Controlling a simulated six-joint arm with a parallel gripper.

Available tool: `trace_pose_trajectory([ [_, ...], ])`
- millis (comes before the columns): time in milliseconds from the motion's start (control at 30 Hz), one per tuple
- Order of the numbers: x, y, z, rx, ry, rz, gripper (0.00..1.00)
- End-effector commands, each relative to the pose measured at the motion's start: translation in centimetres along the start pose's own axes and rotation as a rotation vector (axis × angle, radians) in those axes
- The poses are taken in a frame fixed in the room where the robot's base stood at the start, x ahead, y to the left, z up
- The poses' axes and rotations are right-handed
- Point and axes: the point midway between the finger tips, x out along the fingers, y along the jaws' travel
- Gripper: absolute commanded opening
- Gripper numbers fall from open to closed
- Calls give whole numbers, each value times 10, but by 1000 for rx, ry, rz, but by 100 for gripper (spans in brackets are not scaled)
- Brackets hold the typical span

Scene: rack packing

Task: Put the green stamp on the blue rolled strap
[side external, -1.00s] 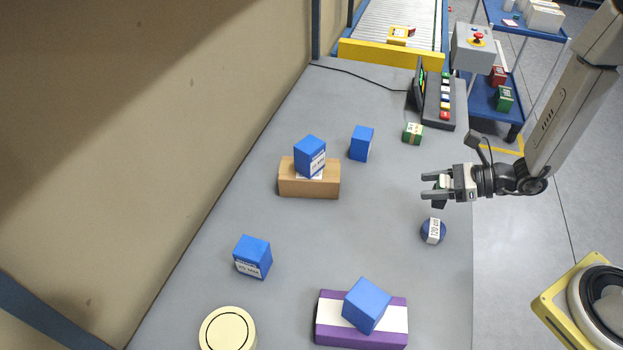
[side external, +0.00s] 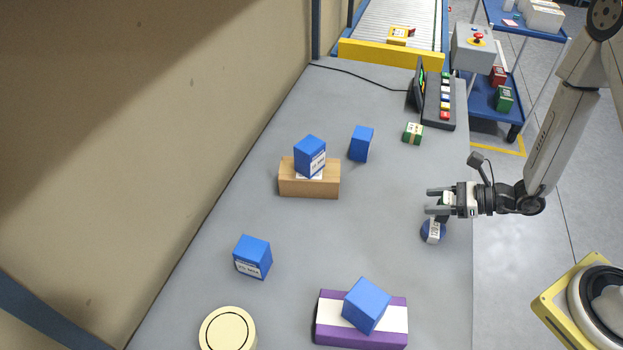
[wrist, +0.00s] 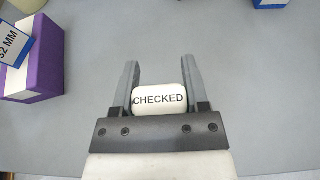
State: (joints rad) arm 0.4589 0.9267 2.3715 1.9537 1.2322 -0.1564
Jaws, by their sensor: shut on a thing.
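My gripper (side external: 430,201) is shut on the green stamp (side external: 444,200) near the right edge of the grey table. In the wrist view the stamp's white top (wrist: 159,99), printed CHECKED, shows between the two fingers of my gripper (wrist: 159,66). The blue rolled strap (side external: 431,236), with a white label, lies on the table just below the stamp in the side view. The stamp's lower end overlaps the strap's upper part there. I cannot tell whether they touch. The strap is hidden in the wrist view.
Blue boxes stand on a brown box (side external: 287,187), on a purple-and-white box (side external: 335,338) and on the table (side external: 390,260). A cream round tin (side external: 228,329) is at the front left. A small green-and-cream box (side external: 412,133) and a button panel (side external: 440,102) are farther back.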

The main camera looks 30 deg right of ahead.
Motion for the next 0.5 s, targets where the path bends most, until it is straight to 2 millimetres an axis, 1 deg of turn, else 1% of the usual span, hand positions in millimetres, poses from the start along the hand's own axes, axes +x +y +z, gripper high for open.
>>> trace_pose_trajectory([
  [333, 2, 0, -5, -1, 0, 0, 0],
  [500, 6, 0, -14, 2, 1, 0, 0],
])
